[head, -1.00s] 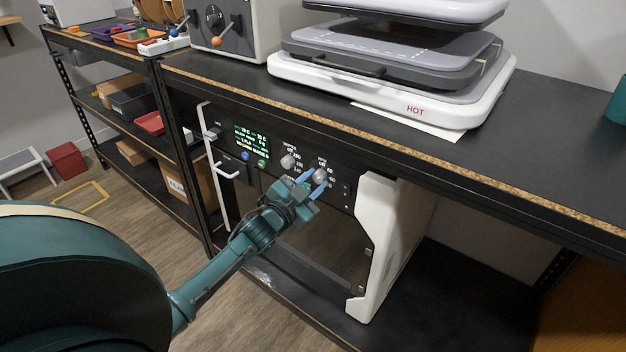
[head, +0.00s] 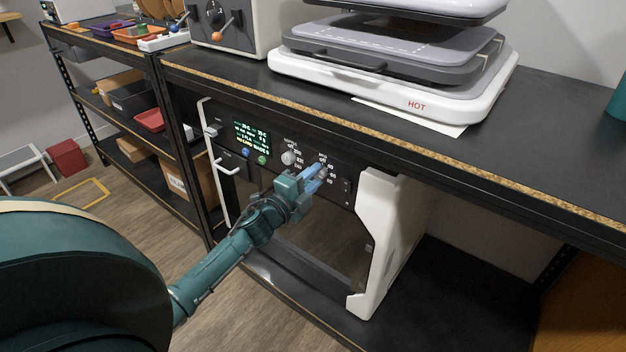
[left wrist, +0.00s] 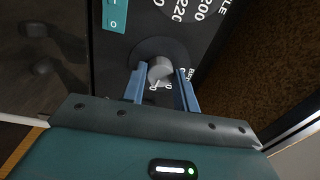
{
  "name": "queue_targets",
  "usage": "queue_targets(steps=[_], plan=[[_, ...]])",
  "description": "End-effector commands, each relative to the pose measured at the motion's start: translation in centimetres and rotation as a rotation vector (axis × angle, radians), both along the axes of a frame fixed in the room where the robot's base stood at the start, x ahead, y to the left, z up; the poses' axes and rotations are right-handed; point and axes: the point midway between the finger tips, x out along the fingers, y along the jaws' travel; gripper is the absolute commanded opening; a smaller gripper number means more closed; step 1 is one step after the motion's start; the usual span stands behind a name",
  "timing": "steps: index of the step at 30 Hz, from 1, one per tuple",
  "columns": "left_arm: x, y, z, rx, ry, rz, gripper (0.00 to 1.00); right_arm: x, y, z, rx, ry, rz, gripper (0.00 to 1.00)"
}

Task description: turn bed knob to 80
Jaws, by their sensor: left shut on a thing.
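The bed knob (head: 322,173) is a small grey knob on the black front panel of the printer under the bench. My left gripper (head: 315,176) is at this knob, with its blue fingers covering much of it. In the left wrist view the grey knob (left wrist: 160,70) sits between the two blue fingers of the left gripper (left wrist: 161,78), which is shut on it. Part of the printed scale shows around the knob, but its pointer setting is not readable. My right gripper is not in view.
The nozzle knob (head: 289,158) is just left on the same panel, beside a lit green-text display (head: 252,134). The bench edge (head: 400,140) overhangs the panel. A heat press marked HOT (head: 440,112) stands on the bench. The printer's white side frame (head: 378,245) is to the right.

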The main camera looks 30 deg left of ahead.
Motion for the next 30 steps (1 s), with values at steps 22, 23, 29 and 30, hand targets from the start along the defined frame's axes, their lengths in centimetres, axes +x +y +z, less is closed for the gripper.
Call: queue_targets(steps=[22, 23, 29, 30], plan=[[0.0, 0.0, 0.1, 0.584, -0.047, -0.002, 0.07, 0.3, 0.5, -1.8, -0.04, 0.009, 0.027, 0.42], [0.0, 0.0, 0.1, 0.597, -0.049, -0.002, 0.07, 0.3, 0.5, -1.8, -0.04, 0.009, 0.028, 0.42], [0.0, 0.0, 0.1, 0.651, -0.052, -0.001, 0.07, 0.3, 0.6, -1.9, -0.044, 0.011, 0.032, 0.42], [0.0, 0.0, 0.1, 0.658, -0.053, -0.002, 0.07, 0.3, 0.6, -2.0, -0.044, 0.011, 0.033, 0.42]])
